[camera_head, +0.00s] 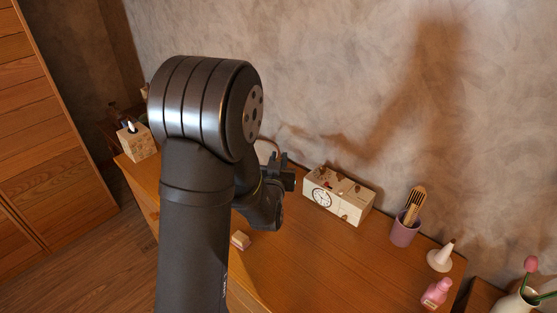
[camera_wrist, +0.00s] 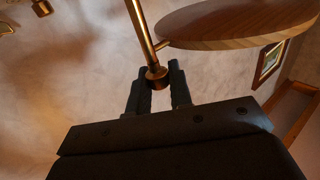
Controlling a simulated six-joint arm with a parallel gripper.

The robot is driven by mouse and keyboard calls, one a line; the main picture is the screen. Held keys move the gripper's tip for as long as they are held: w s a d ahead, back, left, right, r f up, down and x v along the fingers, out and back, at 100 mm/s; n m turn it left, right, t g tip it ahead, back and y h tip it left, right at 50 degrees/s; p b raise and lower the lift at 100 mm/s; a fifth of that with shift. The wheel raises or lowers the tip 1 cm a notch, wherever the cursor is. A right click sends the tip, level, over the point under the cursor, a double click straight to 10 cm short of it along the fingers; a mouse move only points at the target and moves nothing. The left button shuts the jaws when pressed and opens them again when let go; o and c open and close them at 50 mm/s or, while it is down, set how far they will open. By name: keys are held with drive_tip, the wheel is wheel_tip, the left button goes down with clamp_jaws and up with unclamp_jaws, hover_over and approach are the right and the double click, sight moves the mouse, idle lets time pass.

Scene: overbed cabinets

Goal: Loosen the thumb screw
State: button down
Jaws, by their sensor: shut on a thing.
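A brass knob (camera_wrist: 156,77), which looks like the thumb screw, sits at the lower end of a slim brass rod (camera_wrist: 141,27) in the wrist view. My gripper (camera_wrist: 158,69) has its two dark fingers on either side of the knob and is shut on it. The contact faces are partly hidden by the knob and fingers. In the head view my gripper (camera_head: 284,172) is above the desk, left of the clock box, partly behind my own arm. The screw cannot be made out there.
A round wooden disc (camera_wrist: 235,24) adjoins the rod in the wrist view. On the wooden desk (camera_head: 300,258) are a clock box (camera_head: 350,198), purple cup (camera_head: 404,232), white cone (camera_head: 440,259), pink bottle (camera_head: 436,293), small block (camera_head: 240,240) and tissue box (camera_head: 136,142). The desk's middle is clear.

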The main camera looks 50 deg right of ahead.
drive_tip(key=shift+r+n+t+y, duration=0.1)
drive_tip(key=shift+n+t+y, duration=1.3)
drive_tip(key=shift+t, duration=0.3)
drive_tip(key=c, duration=1.3)
unclamp_jaws()
drive_tip(key=shift+c, duration=0.2)
drive_tip(key=shift+a, duration=0.1)
drive_tip(key=v, duration=1.7)
drive_tip(key=shift+s, duration=0.25)
drive_tip(key=x, duration=1.7)
drive_tip(key=shift+w, duration=0.3)
